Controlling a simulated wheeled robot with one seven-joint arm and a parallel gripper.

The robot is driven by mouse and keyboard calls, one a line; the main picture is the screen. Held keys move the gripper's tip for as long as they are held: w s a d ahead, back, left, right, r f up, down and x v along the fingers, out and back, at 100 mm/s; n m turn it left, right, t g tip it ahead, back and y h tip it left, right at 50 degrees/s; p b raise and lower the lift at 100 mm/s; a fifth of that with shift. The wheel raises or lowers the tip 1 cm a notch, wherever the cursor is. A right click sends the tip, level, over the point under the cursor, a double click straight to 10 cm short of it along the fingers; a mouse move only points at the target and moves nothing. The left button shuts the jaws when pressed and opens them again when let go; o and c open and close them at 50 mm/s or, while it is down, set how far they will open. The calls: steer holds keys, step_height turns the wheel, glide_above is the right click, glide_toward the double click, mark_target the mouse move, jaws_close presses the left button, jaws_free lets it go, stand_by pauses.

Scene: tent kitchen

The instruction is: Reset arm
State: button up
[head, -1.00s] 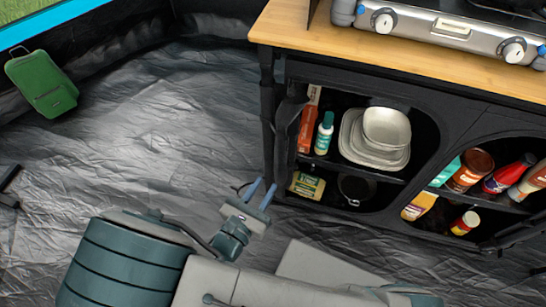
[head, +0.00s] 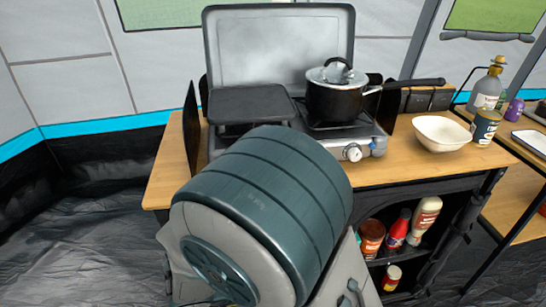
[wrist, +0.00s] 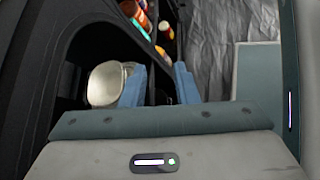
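My gripper (wrist: 160,72) shows in the wrist view with its two blue fingers apart and nothing between them. In that view it is beside the dark cabinet, with pale stacked dishes (wrist: 104,84) to the left of the fingers and bottles (wrist: 140,16) beyond them. In the head view my gripper is hidden. My thick arm link stands in front of the counter (head: 168,178) and covers part of it.
On the counter are a camp stove (head: 352,152), a black lidded pot (head: 336,104) and a cream bowl (head: 442,133). Shelves below hold several bottles (head: 394,232). A side table (head: 510,190) stands at right. Dark floor (head: 85,240) is clear at left.

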steer(key=d+r+m+g+y+p, duration=0.1)
steer(key=d+r+m+y+p, duration=0.2)
steer(key=r+m, duration=0.3)
steer(key=s+d+r+m+y+p, duration=0.1)
steer(key=d+r+m+y+p, duration=0.2)
steer(key=r, duration=0.9)
steer(key=s+d+r+m+g+y+p, duration=0.1)
steer(key=d+r+m+y+p, duration=0.3)
steer(key=d+r+m+p, duration=0.3)
steer(key=d+r+m, duration=0.1)
steer(key=r+m, duration=0.1)
steer(key=m, duration=0.1)
steer(key=shift+s+g+p, duration=0.15)
steer(key=shift+g+p, duration=0.15)
steer(key=shift+p, duration=0.1)
